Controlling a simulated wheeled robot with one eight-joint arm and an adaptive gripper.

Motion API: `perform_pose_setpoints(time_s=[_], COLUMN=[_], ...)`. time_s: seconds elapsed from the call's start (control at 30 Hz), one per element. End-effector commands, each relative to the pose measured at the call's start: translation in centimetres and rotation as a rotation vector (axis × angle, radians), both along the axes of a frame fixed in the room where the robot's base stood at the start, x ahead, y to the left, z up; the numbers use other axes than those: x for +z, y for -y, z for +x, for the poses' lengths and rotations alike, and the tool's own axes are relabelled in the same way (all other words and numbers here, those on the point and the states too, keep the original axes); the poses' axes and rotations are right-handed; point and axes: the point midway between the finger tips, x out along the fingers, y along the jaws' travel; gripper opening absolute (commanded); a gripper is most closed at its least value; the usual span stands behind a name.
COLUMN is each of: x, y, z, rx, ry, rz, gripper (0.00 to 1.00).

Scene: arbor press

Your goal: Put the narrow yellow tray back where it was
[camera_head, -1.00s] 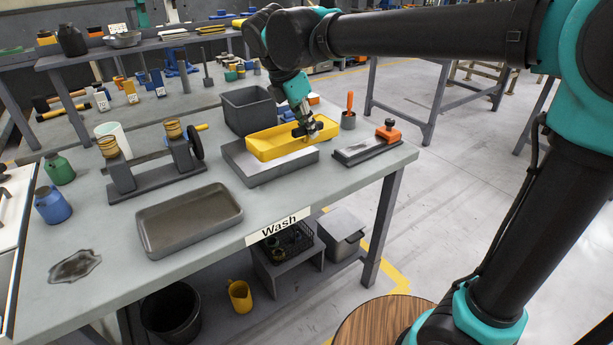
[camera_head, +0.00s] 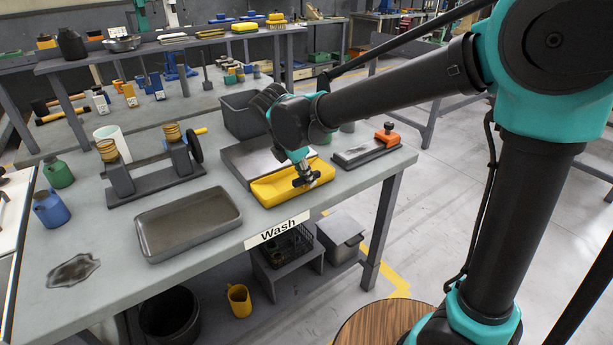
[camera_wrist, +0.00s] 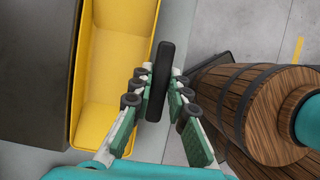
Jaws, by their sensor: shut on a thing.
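The narrow yellow tray (camera_head: 263,191) is near the front edge of the table, just in front of the flat grey block. It fills the left-centre of the wrist view (camera_wrist: 112,60) and looks empty. My gripper (camera_head: 306,174) is at the tray's right front side. In the wrist view my gripper (camera_wrist: 161,90) is shut on a black upright bar (camera_wrist: 162,70) beside the tray's long wall, seemingly its handle. I cannot tell whether the tray's underside touches the table. My arm hides part of the tray's far side.
The flat grey block (camera_head: 243,157) lies right behind the tray, with a dark grey bin (camera_head: 240,112) beyond. A grey plate with an orange-handled tool (camera_head: 387,137) lies right. A wide grey tray (camera_head: 190,222) lies left. The "Wash" label (camera_head: 277,231) hangs on the front edge.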

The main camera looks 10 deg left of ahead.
Motion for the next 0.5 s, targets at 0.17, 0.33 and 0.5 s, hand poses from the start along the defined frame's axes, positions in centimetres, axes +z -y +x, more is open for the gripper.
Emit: perform_pose_setpoints(time_s=[0.17, 0.33, 0.5], x=[0.02, -0.19, -0.17], y=[0.00, 0.00, 0.00], z=[0.00, 0.00, 0.00], rx=[0.000, 0.000, 0.000], ry=[0.000, 0.000, 0.000], rz=[0.000, 0.000, 0.000], gripper=[0.00, 0.23, 0.36])
